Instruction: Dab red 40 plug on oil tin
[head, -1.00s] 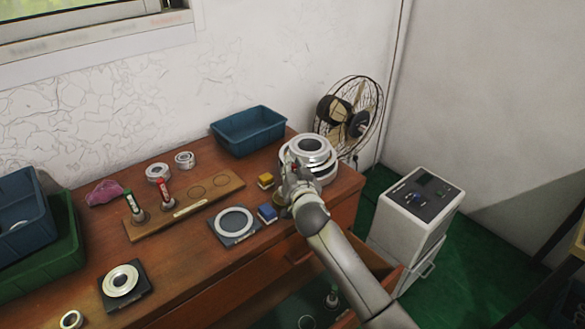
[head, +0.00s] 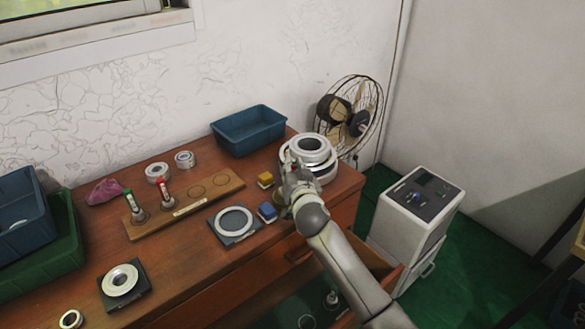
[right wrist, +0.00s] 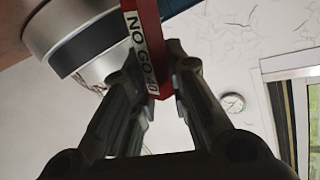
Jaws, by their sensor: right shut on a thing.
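My right gripper (head: 290,172) is shut on a red plug (right wrist: 147,35) marked "NO GO 40", which shows between the fingers in the right wrist view. In the head view the gripper stands at the right end of the bench, in front of a stack of silver round parts (head: 312,145), and the plug is hardly visible there. A large round metal body (right wrist: 75,38) lies close behind the plug in the right wrist view. I cannot tell which round thing is the oil tin, or whether the plug touches anything. My left gripper is out of view.
A wooden rack (head: 205,199) holds a green-handled and a red-handled plug. Rings on dark plates (head: 235,222), a yellow block (head: 265,179) and a blue block (head: 267,212) lie nearby. A blue bin (head: 248,131) and a fan (head: 350,112) stand behind.

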